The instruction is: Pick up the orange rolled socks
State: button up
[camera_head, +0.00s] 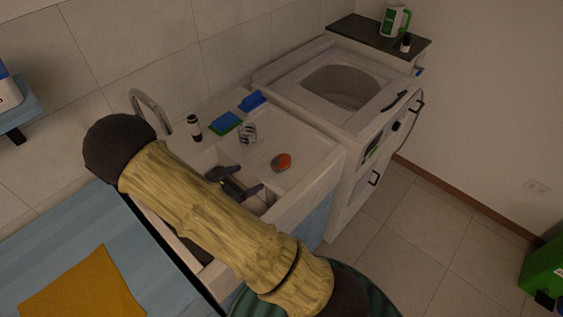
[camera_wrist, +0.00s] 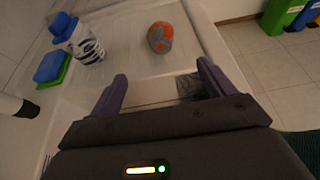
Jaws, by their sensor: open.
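The orange rolled socks (camera_head: 281,161) lie as a small orange and grey ball on the white sink counter, near its right front side. In the wrist view the socks (camera_wrist: 160,38) are beyond my fingertips, slightly right of centre, and not touched. My gripper (camera_head: 242,187) is over the sink basin, to the left of and nearer than the socks. In the wrist view its two purple fingers (camera_wrist: 162,82) are spread apart with nothing between them.
A striped black-and-white item (camera_head: 247,133) stands left of the socks. Near it are a green and blue sponge (camera_head: 225,123), a blue item (camera_head: 252,101) and a dark-and-white bottle (camera_head: 194,127). A faucet (camera_head: 150,108) rises behind the basin. The counter around the socks is clear.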

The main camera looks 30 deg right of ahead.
aim_at(274, 167)
jog(key=p+x, duration=0.1)
jog(key=x, duration=0.8)
jog(key=shift+s+p, duration=0.1)
jog(key=shift+p, duration=0.25)
jog(key=shift+d+f+p, duration=0.1)
jog(key=shift+d+p, duration=0.25)
jog(key=p+x, duration=0.1)
jog(key=x, duration=0.3)
jog(key=shift+d+f+p, duration=0.15)
jog(key=shift+f+p, duration=0.05)
jog(key=shift+p, duration=0.1)
jog(key=c, duration=1.1)
